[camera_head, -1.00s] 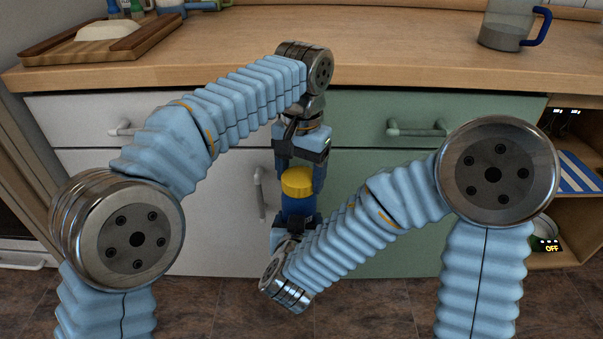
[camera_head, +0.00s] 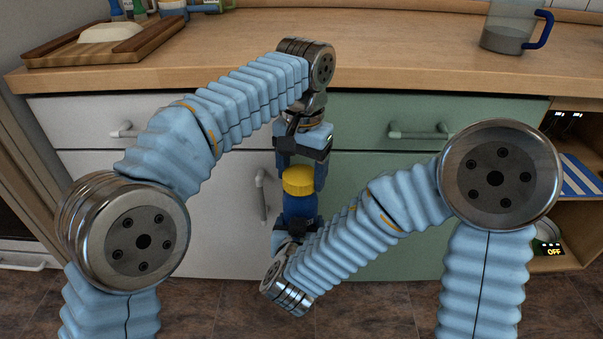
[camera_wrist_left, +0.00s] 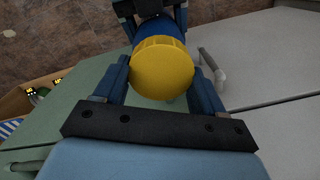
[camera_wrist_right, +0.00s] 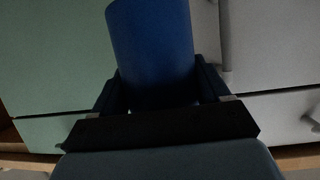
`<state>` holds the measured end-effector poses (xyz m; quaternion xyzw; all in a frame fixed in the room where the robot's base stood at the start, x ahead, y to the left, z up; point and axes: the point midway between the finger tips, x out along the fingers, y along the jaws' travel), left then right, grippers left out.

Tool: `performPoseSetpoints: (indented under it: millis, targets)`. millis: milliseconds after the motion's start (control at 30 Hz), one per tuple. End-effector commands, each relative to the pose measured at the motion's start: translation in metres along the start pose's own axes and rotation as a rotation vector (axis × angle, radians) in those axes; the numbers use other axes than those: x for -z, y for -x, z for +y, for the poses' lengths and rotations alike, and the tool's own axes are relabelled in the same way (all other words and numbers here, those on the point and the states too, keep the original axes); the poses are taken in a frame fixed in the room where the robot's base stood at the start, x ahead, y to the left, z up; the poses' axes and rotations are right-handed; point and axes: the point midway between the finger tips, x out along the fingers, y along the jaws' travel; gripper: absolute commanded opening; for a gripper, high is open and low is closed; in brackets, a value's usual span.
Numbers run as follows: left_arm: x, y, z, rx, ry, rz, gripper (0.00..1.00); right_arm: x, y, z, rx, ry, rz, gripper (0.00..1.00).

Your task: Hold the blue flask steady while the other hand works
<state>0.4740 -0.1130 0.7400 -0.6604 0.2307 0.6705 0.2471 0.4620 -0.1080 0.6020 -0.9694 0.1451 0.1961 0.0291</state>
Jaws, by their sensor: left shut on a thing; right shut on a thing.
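The blue flask (camera_head: 299,205) with a yellow lid (camera_head: 298,181) is held upright in the air in front of the cabinet doors. My left gripper (camera_head: 302,180) comes down from above and is shut on the yellow lid; the lid also shows between its fingers in the left wrist view (camera_wrist_left: 162,68). My right gripper (camera_head: 297,222) comes from below and is shut on the blue body, which fills the middle of the right wrist view (camera_wrist_right: 152,50). The right fingers are partly hidden by the flask and my arm in the head view.
A wooden counter (camera_head: 400,65) runs behind, above white (camera_head: 200,190) and green (camera_head: 390,235) cabinet fronts with handles. A wooden tray (camera_head: 60,58) lies at its left and a clear jug (camera_head: 508,28) at its right. An open shelf (camera_head: 575,215) is at the right.

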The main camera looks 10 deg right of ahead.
Motion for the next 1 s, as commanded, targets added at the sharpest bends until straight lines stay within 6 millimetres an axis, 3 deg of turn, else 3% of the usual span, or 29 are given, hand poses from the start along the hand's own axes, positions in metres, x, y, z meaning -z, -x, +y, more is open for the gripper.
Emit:
performPoseSetpoints:
  millis: [667,1000]
  targets:
    - [0.0,0.014,-0.001,0.001,0.0,0.002,0.33,0.001,0.0,0.0,-0.001,-0.001,0.001,0.0]
    - [0.001,0.051,-0.002,0.0,0.0,0.002,0.33,0.002,0.0,0.0,0.0,-0.002,0.004,0.0]
